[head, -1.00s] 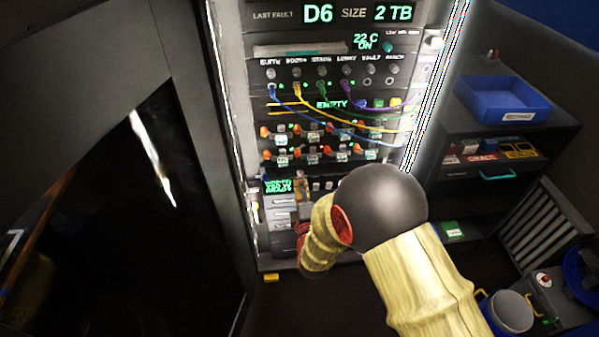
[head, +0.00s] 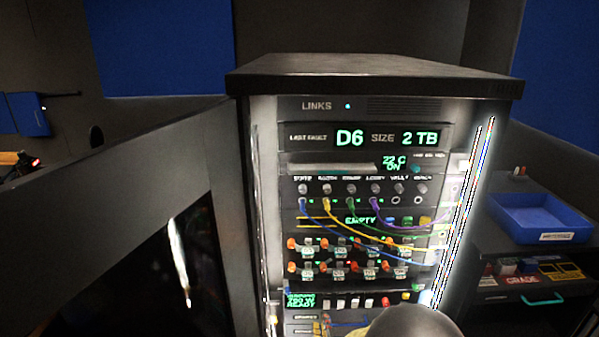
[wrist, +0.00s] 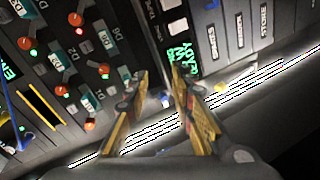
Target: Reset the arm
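My gripper (wrist: 160,84) shows in the wrist view with its two yellow-and-dark fingers apart and nothing between them. It is in front of the rack panel, near a green-lit display (wrist: 183,58) and the knob rows. I cannot tell whether it touches anything. In the head view only a dark rounded joint of my arm (head: 415,322) shows at the bottom edge, in front of the lower rack; the gripper is hidden there. The equipment rack (head: 375,85) stands upright, with a small display (head: 300,300) whose last line seems to read READY.
An open dark door (head: 130,180) stands left of the rack. Orange knobs (head: 292,243) and coloured cables (head: 385,240) cover the rack front. A bright strip (head: 465,210) runs down its right edge. A blue tray (head: 540,217) sits on a shelf unit to the right.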

